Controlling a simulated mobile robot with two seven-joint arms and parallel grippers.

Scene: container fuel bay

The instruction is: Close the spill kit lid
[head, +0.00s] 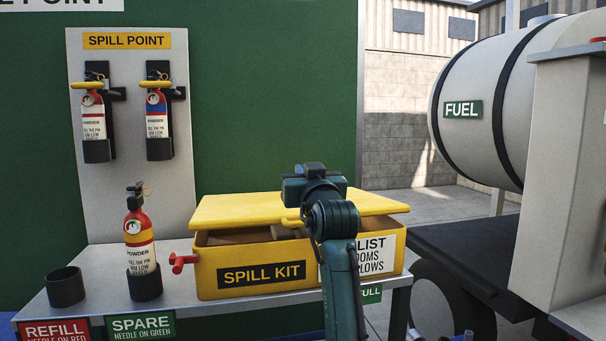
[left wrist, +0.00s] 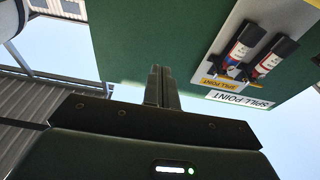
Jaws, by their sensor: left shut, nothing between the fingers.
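The yellow spill kit box (head: 262,277) stands on the counter in the head view. Its yellow lid (head: 240,212) is partly open: a dark gap at the front shows brownish contents (head: 240,237). A yellow handle (head: 291,221) sits at the lid's front edge. My left gripper (head: 314,170) is in front of the lid's middle and overlaps it in the picture; I cannot tell whether it touches. No lid shows in that view.
A red fitting (head: 183,262) juts from the box's left side. Left of it stand an extinguisher (head: 140,240) in a holder and an empty black holder (head: 65,287). Two more extinguishers (head: 94,115) hang on the panel. A fuel tank (head: 490,110) is at right.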

